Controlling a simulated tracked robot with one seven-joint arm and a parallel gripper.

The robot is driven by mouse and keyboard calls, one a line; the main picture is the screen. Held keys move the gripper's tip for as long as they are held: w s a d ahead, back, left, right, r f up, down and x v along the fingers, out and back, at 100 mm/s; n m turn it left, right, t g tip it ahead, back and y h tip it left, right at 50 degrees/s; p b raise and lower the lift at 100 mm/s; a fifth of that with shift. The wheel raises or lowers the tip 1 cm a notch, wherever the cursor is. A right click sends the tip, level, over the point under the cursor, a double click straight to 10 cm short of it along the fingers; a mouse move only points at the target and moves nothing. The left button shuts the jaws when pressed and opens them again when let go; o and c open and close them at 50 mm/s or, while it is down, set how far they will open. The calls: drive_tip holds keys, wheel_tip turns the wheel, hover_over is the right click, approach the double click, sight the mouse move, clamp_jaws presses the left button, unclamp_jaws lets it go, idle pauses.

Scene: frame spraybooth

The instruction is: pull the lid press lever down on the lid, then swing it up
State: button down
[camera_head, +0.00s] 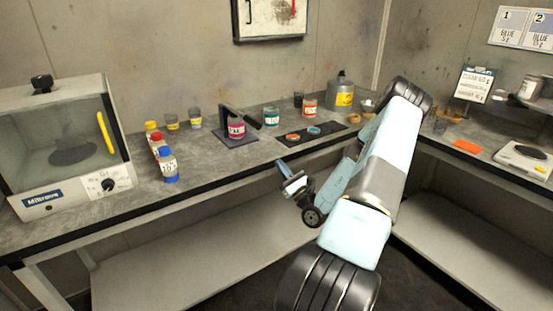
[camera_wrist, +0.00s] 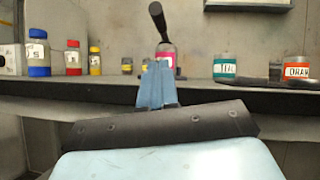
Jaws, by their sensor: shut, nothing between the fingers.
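The lid press (camera_head: 222,137) is a dark stand with a flat base on the back bench. A pink can (camera_head: 237,128) stands on its base; the can also shows in the wrist view (camera_wrist: 167,49). The lever (camera_head: 253,122) is a dark bar with a thick grip at its end, above and to the right of the can. In the wrist view the lever (camera_wrist: 157,17) rises above the can; its exact angle is hard to tell. My gripper (camera_head: 287,176) is shut and empty in front of the bench, apart from the lever. Its fingers (camera_wrist: 156,80) hide the can's lower part in the wrist view.
Red, yellow and blue-capped bottles (camera_head: 168,167) stand left of the press, near a mixer cabinet (camera_head: 65,145). A teal-labelled can (camera_head: 271,117) and a dark mat (camera_head: 290,141) lie to the right. The bench edge (camera_head: 225,177) is between my gripper and the press.

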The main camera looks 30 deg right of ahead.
drive_tip(key=x, duration=0.9)
drive_tip(key=shift+a, duration=0.1)
wheel_tip(320, 180, up, 2)
drive_tip(key=shift+a+r, duration=0.1)
drive_tip(key=shift+a, duration=0.05)
drive_tip(key=shift+w+a+r, duration=0.2)
drive_tip(key=shift+r, duration=0.5)
drive_tip(key=shift+d, duration=0.1)
